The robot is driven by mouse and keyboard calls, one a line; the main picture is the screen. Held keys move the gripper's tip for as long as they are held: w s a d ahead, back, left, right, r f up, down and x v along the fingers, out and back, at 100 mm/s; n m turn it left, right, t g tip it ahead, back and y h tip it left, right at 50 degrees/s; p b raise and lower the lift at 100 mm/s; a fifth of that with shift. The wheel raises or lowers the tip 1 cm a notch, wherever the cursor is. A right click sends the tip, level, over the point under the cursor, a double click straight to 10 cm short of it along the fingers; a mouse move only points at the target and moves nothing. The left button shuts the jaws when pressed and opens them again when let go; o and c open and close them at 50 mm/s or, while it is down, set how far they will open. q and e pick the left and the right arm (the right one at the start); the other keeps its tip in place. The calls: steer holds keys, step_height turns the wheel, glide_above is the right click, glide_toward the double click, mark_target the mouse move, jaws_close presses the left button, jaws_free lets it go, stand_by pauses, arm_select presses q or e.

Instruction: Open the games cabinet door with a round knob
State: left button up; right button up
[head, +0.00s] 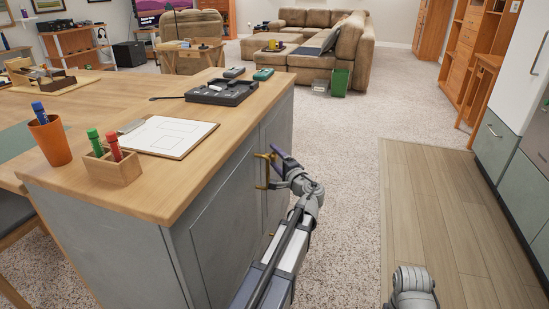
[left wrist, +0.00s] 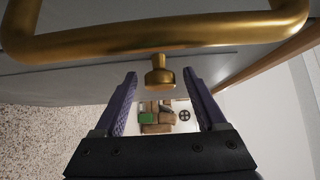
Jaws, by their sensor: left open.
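The grey cabinet (head: 224,215) stands under the wooden top, and its doors look shut. A brass bar handle (head: 262,172) is on its side; in the left wrist view this handle (left wrist: 150,42) is large and close. Behind it the round brass knob (left wrist: 160,77) shows between the fingertips of my left gripper (left wrist: 160,79). The purple fingers are apart, one on each side of the knob, with gaps visible. In the head view my left gripper (head: 282,162) is beside the handle, and I cannot make out the knob there. My right gripper is out of view.
On the wooden top (head: 150,205) are an orange cup (head: 50,142), a pen holder (head: 113,166), a white board (head: 170,137) and a black tray (head: 222,92). Carpet (head: 340,180) is clear right of the cabinet. Grey cabinets (head: 493,140) line the right side.

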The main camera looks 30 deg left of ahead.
arm_select(q)
steer(key=shift+w+a, duration=0.2)
steer(key=shift+a, duration=0.1)
steer(key=shift+c, duration=0.2)
jaws_close()
stand_by(1.1)
